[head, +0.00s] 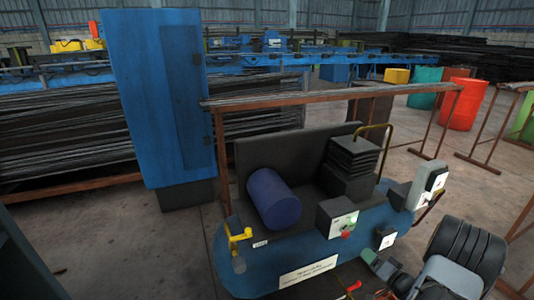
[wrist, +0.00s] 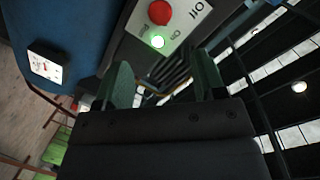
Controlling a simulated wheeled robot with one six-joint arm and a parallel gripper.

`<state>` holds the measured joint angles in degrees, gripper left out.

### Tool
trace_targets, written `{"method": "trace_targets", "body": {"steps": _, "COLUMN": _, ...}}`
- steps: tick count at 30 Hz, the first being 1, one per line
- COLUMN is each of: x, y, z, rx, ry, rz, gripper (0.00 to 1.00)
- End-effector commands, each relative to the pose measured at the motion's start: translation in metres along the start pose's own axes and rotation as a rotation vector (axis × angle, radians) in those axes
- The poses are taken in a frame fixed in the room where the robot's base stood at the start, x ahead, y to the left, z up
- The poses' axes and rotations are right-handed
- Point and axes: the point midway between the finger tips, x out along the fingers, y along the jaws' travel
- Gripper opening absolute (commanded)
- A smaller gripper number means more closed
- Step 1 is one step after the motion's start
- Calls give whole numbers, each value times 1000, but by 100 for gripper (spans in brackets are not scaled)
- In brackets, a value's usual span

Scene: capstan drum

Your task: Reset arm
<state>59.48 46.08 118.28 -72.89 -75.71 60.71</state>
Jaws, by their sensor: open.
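My gripper (head: 378,274) is at the lower right of the head view, in front of the machine's blue base (head: 255,275). In the wrist view my gripper (wrist: 164,78) shows two green fingers spread apart with nothing held between them. A dark blue capstan drum (head: 273,198) sits on the base. A control box (head: 338,219) has a red button and a green light; the red button (wrist: 159,12) and lit green lamp (wrist: 158,42) also show beyond my fingers in the wrist view.
A yellow lever (head: 237,236) stands at the base's left. A grey-white box (head: 429,185) stands at its right, and a small white-faced box (head: 386,237) is near my gripper. A tall blue cabinet (head: 160,95) and a rusty rail (head: 330,97) stand behind. Open floor lies at left.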

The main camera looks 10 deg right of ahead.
Motion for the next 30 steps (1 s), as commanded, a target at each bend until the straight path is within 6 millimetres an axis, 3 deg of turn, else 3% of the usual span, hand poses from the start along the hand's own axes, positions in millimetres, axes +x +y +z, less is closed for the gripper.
{"method": "trace_targets", "body": {"steps": 5, "x": -3, "y": 31, "z": 11, "rx": -114, "ry": -63, "rz": 175, "gripper": 64}}
{"method": "trace_targets", "body": {"steps": 9, "x": -30, "y": 79, "z": 27, "rx": -196, "ry": -188, "rz": 514, "gripper": 64}}
{"method": "trace_targets", "body": {"steps": 11, "x": -45, "y": 84, "z": 24, "rx": -236, "ry": -266, "rz": 663, "gripper": 64}}
{"method": "trace_targets", "body": {"steps": 14, "x": -65, "y": 66, "z": 13, "rx": -289, "ry": -416, "rz": 863, "gripper": 64}}
{"method": "trace_targets", "body": {"steps": 17, "x": -80, "y": 21, "z": 2, "rx": -315, "ry": -579, "rz": 1002, "gripper": 64}}
{"method": "trace_targets", "body": {"steps": 20, "x": -90, "y": -49, "z": -5, "rx": -316, "ry": -746, "rz": 1068, "gripper": 64}}
{"method": "trace_targets", "body": {"steps": 21, "x": -93, "y": -82, "z": -5, "rx": -314, "ry": -809, "rz": 1072, "gripper": 64}}
{"method": "trace_targets", "body": {"steps": 27, "x": -105, "y": -236, "z": 8, "rx": -319, "ry": -1029, "rz": 949, "gripper": 64}}
{"method": "trace_targets", "body": {"steps": 30, "x": -112, "y": -302, "z": 15, "rx": -351, "ry": -1069, "rz": 848, "gripper": 64}}
